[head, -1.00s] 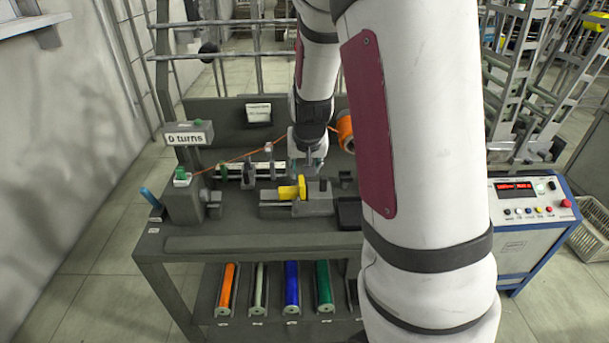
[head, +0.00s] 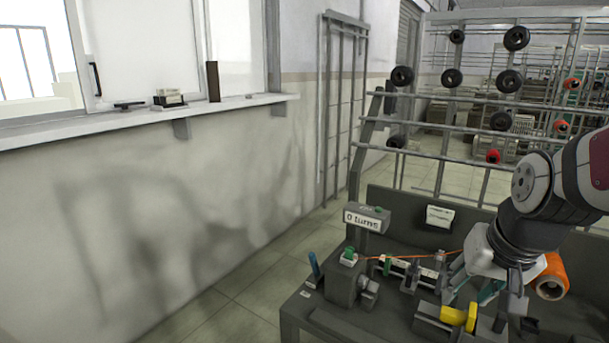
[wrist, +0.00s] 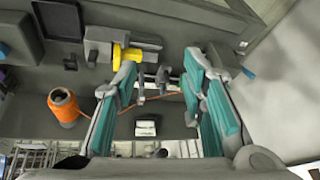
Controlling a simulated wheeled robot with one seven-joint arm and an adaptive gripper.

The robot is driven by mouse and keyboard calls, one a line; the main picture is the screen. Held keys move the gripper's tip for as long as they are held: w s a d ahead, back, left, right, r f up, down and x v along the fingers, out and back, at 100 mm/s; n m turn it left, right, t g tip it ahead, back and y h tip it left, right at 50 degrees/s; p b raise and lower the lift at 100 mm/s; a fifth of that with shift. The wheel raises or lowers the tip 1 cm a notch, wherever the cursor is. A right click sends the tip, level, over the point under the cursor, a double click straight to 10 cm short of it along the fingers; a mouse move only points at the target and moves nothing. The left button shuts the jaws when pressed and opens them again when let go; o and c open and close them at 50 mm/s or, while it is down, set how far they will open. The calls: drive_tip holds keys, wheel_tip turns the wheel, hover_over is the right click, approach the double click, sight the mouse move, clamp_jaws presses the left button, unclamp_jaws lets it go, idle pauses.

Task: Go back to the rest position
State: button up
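My gripper (head: 474,290) hangs above the grey winding bench (head: 388,336). Its teal-padded fingers are wide apart with nothing held between them, as the wrist view (wrist: 160,105) shows. The winder (head: 345,285) with a green part on top stands at the bench's left, below a sign (head: 368,217) reading "0 turns". An orange thread runs from the winder to the orange spool (head: 552,279) at the right. A yellow flanged piece (head: 472,316) sits in a grey block in front of my gripper; it also shows in the wrist view (wrist: 127,54).
A blue upright item (head: 314,266) stands at the bench's left corner. A creel rack with black and red spools (head: 493,156) rises behind the bench. A wall with a window sill (head: 140,120) is at the left. Free floor (head: 245,305) lies between wall and bench.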

drive_tip(key=s+a+r+n, duration=0.2)
drive_tip(key=s+a, duration=0.1)
drive_tip(key=s, duration=0.5)
drive_tip(key=s+a+r+n, duration=0.1)
drive_tip(key=s+a+r, duration=0.1)
drive_tip(key=s+a, duration=0.2)
drive_tip(key=s, duration=0.3)
drive_tip(key=shift+s+a+r+n, duration=0.15)
drive_tip(key=shift+s+r+n, duration=0.05)
drive_tip(key=shift+s+n, duration=0.2)
